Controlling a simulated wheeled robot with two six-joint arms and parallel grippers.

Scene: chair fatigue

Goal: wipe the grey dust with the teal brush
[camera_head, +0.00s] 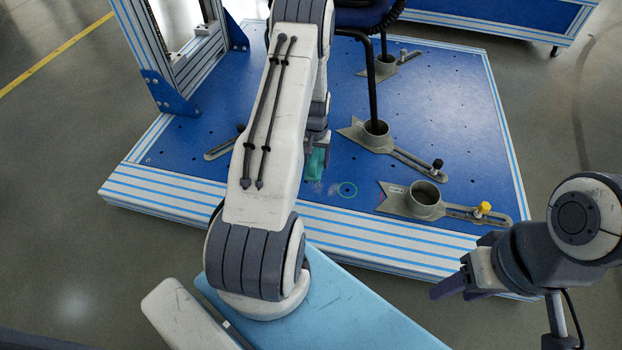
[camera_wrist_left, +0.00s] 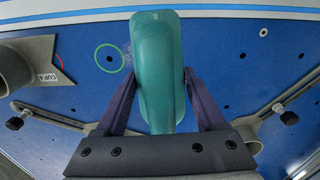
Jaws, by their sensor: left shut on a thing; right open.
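The teal brush (camera_head: 316,164) is gripped by my left gripper (camera_head: 317,150), low over the front of the blue platform. In the left wrist view the brush (camera_wrist_left: 158,70) lies lengthwise between the two dark fingers (camera_wrist_left: 157,95), which are shut on it. I cannot tell whether it touches the surface. A faint pale smudge of grey dust (camera_head: 333,188) shows between the brush and a green circle (camera_head: 347,190); more may be hidden under the brush. My right gripper (camera_head: 457,292) is open and empty, in front of the platform's right front edge.
The blue platform (camera_head: 460,120) has a striped front edge. A grey cup clamp (camera_head: 424,197) with a yellow knob stands right of the circle. Another cup (camera_head: 376,132) holds a leg of the chair (camera_head: 361,18). A dark-knobbed clamp (camera_head: 222,149) lies left, partly behind my left arm.

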